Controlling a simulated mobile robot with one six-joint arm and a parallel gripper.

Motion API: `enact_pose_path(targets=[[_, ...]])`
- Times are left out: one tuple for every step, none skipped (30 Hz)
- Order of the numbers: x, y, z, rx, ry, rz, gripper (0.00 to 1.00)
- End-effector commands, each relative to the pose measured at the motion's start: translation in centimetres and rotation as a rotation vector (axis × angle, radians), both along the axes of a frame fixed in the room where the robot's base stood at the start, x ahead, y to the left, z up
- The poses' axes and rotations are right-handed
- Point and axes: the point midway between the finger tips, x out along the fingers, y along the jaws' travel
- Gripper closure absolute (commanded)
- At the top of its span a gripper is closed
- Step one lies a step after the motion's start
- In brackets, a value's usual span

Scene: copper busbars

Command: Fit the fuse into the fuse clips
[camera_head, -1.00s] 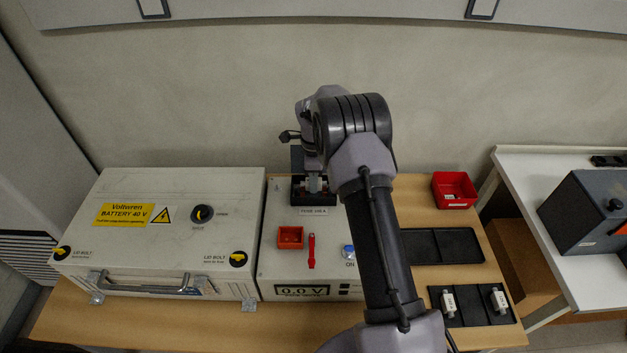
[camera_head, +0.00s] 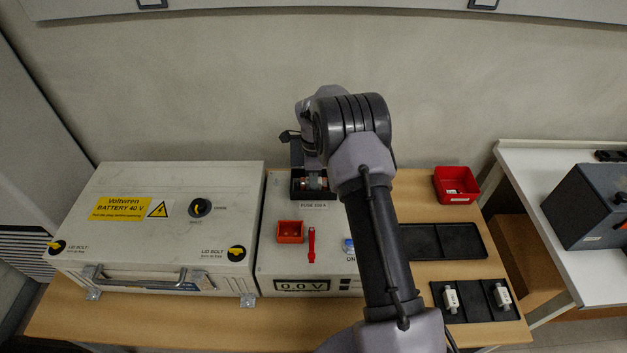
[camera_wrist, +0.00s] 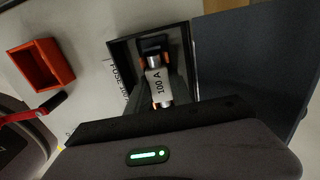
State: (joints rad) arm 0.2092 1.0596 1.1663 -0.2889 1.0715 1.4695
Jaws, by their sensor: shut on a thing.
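The fuse (camera_wrist: 157,82) is a pale cylinder marked 100 A with silver ends, seen in the wrist view inside the black open-topped fuse box (camera_wrist: 120,48). Orange-copper clip parts (camera_wrist: 141,64) show beside its ends. I cannot tell whether it is fully seated in the clips. My gripper (camera_head: 314,182) is over the fuse box in the head view, shut on the fuse. My arm and wrist hide part of the box there.
A small red-orange tray (camera_head: 290,232) and a red lever (camera_head: 311,245) are in front of the fuse box. A white battery case (camera_head: 160,225) stands to the left. Two more pale fuses (camera_head: 451,299) lie on black mats at right, near a red bin (camera_head: 455,185).

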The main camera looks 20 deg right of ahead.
Motion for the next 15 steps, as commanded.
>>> enact_pose_path(targets=[[0.01,0.00,-0.03,0.000,0.000,0.000,1.00],[0.01,0.00,-0.01,0.000,0.000,0.000,1.00],[0.01,0.00,0.02,0.000,0.000,0.000,1.00],[0.01,0.00,0.03,0.000,0.000,0.000,1.00],[0.01,0.00,0.03,0.000,0.000,0.000,1.00],[0.01,0.00,0.03,0.000,0.000,0.000,0.69],[0.01,0.00,0.03,0.000,0.000,0.000,0.64],[0.02,-0.01,0.03,0.000,-0.001,0.000,0.58],[0.01,0.00,0.03,0.000,0.000,0.000,0.50],[0.01,0.00,0.03,0.000,0.000,0.000,0.48],[0.01,0.00,0.03,0.000,0.000,0.000,0.48],[0.01,0.00,0.02,0.000,0.000,0.000,0.48],[0.01,0.00,0.02,0.000,0.000,0.000,0.48],[0.01,0.00,0.02,0.000,0.000,0.000,0.48],[0.01,0.00,0.02,0.000,0.000,0.000,0.48]])
